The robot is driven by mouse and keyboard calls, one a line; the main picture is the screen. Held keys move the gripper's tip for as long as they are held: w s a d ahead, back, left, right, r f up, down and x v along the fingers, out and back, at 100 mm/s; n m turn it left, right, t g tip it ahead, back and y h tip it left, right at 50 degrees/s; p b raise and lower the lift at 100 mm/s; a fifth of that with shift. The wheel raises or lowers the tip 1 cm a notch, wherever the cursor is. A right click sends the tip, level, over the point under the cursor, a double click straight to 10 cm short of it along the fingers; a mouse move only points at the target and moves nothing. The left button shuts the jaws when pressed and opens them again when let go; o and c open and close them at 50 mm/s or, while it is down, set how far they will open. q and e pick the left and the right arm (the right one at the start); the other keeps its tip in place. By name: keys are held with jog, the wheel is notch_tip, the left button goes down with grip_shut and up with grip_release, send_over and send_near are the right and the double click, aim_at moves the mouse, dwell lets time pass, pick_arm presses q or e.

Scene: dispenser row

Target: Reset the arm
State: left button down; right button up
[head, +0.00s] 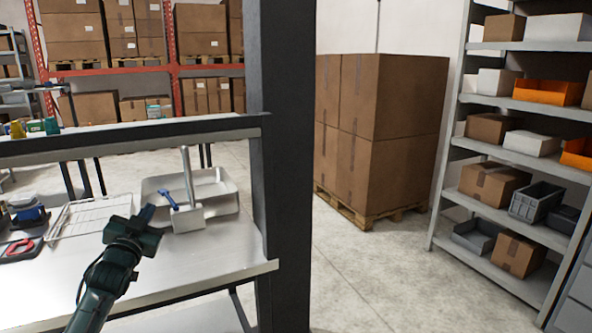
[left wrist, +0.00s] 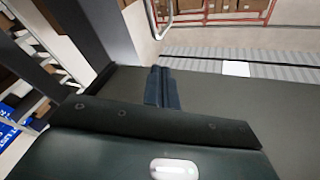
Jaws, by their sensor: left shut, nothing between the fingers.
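My left gripper (head: 148,213) is above the light worktop (head: 190,262), in front of a grey tray (head: 228,188). Its dark fingers are closed together with nothing between them. The closed fingers (left wrist: 161,88) also show in the left wrist view, over a dark surface. My left arm reaches in from the bottom left of the head view. My right gripper is in neither view.
A white holder (head: 187,218) with an upright post and a blue tool stands just right of the gripper. A wire rack (head: 88,216) lies left. A dark column (head: 279,160) rises at the bench's right end. Beyond are stacked cartons (head: 365,150) and open floor.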

pick_arm(q)
jog(key=s+d+f+g+h, duration=0.1)
jog(key=s+d+f+g, duration=0.2)
jog(key=f, duration=0.4)
jog(key=s+d+f+g, duration=0.1)
jog(key=s+d+f, duration=0.2)
jog(key=s+f, duration=0.3)
jog(key=s+d+f+g+h, duration=0.1)
jog(key=s+d+f, duration=0.2)
jog(key=f, duration=0.6)
jog(key=s+d+f+g+h, duration=0.1)
jog(key=s+d+f, duration=0.3)
jog(key=s, duration=0.9)
jog(key=s+d+f+n+g+h, duration=0.1)
jog(key=s+d+f+g, duration=0.2)
jog(key=s, duration=1.1)
jog(key=d+f, duration=0.2)
jog(key=d, duration=0.2)
jog(key=shift+s, duration=0.25)
